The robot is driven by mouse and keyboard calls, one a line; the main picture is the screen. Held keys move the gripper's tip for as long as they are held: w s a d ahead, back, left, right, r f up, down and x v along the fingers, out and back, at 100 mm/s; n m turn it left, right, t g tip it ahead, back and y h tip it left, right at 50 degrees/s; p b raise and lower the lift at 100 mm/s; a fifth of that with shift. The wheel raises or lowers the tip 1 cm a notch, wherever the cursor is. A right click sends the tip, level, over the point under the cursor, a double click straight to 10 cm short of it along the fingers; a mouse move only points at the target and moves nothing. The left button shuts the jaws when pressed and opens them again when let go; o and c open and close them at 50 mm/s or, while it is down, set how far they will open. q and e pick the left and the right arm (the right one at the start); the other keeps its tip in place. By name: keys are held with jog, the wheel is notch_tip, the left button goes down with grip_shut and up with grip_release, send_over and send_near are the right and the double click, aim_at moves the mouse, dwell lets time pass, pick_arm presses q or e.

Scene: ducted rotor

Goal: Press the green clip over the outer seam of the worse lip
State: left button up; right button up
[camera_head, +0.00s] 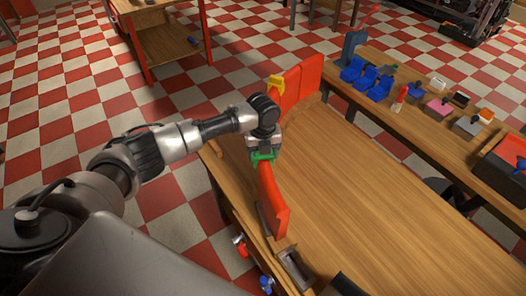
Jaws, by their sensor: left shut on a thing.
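My left arm reaches in from the left, and its gripper (262,148) points down over the curved red-orange duct piece. The gripper is shut on the green clip (264,157), which sits at the top edge of the red lip (270,190). I cannot tell whether the clip is seated on the lip or just touching it. A second, taller red lip section (302,82) stands farther back, with a yellow clip (275,84) at its left edge. The gripper hides the part of the duct between the two sections. My right gripper is not in view.
The wooden workbench (360,205) has wide free room right of the duct. A grey metal block (294,268) lies at its front edge. A side bench (425,120) carries blue bins (378,88) and several small parts. A red toolbox (505,165) stands at the right.

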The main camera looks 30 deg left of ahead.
pick_arm(q)
jog(key=shift+f, duration=0.25)
dwell(0.4)
jog(key=o, duration=1)
notch_tip(320, 180, up, 11)
jog(key=shift+f+b, duration=0.1)
jog(key=shift+b, duration=1.1)
